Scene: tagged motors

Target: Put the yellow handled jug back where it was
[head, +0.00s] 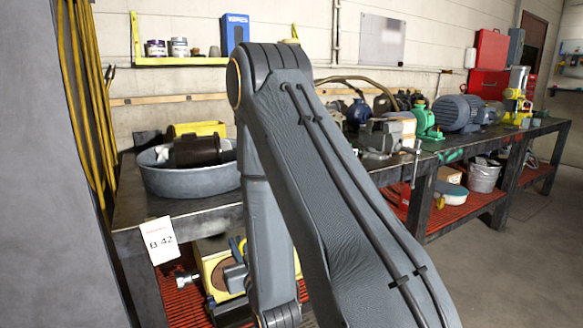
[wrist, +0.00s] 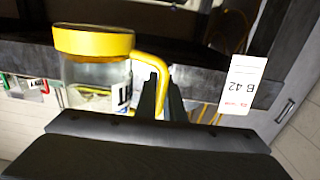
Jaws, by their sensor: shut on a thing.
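The jug (wrist: 95,82) is in the left half of the wrist view, a clear body with a yellow band at the picture's top end. Its yellow handle (wrist: 152,62) curves to the right towards my gripper (wrist: 162,88). My gripper's dark fingers are shut on the handle, and the jug's body is left of them. A small dark-and-white label shows on the clear body. In the head view my arm hides the gripper, and I cannot make out the jug there.
A tag reading B 42 (head: 160,240) hangs on the bench front; it appears upside down in the wrist view (wrist: 238,86). A grey basin (head: 190,182) holding a dark motor stands on the bench. Several motors crowd the bench to the right. Floor (head: 520,255) is clear at right.

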